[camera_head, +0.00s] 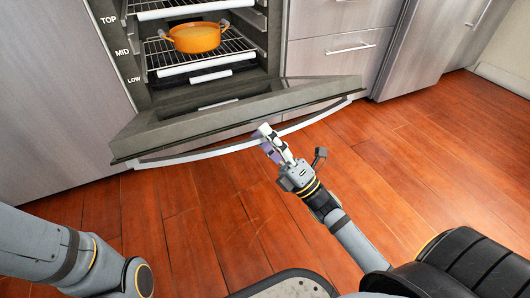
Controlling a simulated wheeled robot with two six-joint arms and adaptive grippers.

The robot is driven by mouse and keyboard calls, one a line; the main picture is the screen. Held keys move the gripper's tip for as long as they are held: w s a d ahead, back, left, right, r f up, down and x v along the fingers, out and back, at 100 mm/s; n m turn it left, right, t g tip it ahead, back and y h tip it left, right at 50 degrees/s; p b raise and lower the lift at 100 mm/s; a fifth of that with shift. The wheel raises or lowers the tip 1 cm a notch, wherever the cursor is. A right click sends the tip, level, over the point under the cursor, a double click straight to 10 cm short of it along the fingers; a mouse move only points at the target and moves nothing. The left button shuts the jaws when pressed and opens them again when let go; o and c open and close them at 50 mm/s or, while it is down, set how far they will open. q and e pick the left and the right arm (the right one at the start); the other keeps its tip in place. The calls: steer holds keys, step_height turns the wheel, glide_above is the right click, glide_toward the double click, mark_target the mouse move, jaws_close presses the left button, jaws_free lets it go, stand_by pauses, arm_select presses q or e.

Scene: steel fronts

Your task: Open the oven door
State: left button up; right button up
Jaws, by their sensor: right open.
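The oven (205,85) stands open at the upper middle, with its racks showing inside. Its dark-framed door (235,120) is folded far down and sticks out over the floor, with a curved light handle (205,153) along its outer edge. My right gripper (268,142) is open and empty at the outer edge of the door, right of the door's middle. Whether it touches the door or handle I cannot tell. My left arm shows at the lower left, and its gripper is not in view.
An orange pot (196,37) sits on a rack (165,55) inside the oven. Steel drawers (340,62) with bar handles stand to the right, and a plain steel front (55,110) to the left. The wooden floor (200,220) is clear in front.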

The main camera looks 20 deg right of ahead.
steer(key=shift+s+r, duration=0.1)
steer(key=shift+r, duration=1.35)
steer(key=s+d+f+p, duration=0.1)
steer(key=s+d+f, duration=0.1)
steer(key=f, duration=0.3)
steer(key=s+d+f+p, duration=0.2)
steer(key=s+f, duration=0.1)
steer(key=f, duration=0.2)
steer(key=shift+s+d, duration=0.25)
steer(key=shift+d, duration=0.15)
